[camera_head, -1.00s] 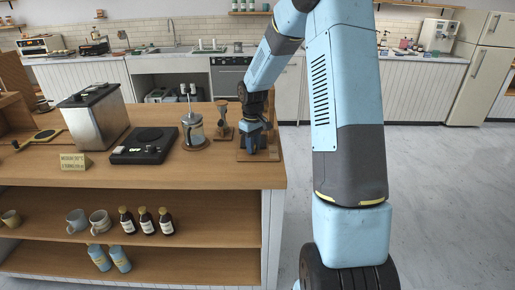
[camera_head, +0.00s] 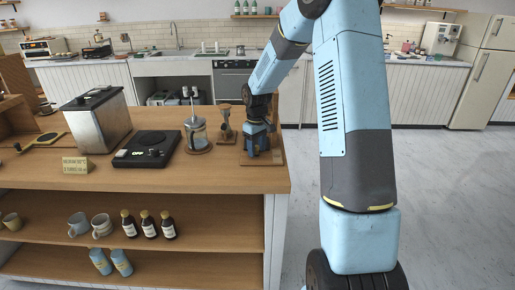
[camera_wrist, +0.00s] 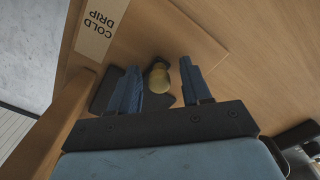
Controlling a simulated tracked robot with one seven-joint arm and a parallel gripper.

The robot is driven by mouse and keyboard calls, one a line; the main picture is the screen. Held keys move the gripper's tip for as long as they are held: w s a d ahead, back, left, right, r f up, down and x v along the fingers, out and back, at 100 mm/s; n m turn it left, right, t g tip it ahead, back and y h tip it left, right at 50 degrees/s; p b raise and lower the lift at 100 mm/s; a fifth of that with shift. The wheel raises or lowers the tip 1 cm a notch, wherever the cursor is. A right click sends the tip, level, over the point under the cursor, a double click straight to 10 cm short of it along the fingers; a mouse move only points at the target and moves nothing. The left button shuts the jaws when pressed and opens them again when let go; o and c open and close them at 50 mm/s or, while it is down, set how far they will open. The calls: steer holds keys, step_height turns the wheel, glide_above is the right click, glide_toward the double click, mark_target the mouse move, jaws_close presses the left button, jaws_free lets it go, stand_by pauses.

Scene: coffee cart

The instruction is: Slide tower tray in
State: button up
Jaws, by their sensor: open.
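The cold drip tower's wooden stand (camera_head: 277,150) is at the right end of the counter. In the wrist view its "COLD DRIP" label (camera_wrist: 101,25) is at the upper left. A dark tray (camera_wrist: 103,92) lies on the wood below the label, partly hidden by my fingers. A round brass-coloured knob (camera_wrist: 159,77) shows between the fingers, with a gap on each side. My gripper (camera_wrist: 161,82) is open, pointing down over the tray. In the head view my gripper (camera_head: 258,146) is at the stand and hides most of the tray.
A small wooden hourglass-shaped stand (camera_head: 225,125) and a glass press (camera_head: 196,132) are close left of my gripper. A black scale (camera_head: 147,149) and a steel box (camera_head: 100,120) are farther left. The counter's right edge is close to the stand.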

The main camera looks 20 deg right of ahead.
steer(key=shift+r, duration=0.15)
step_height(320, 180, up, 13)
steer(key=shift+r, duration=0.2)
stand_by(0.4)
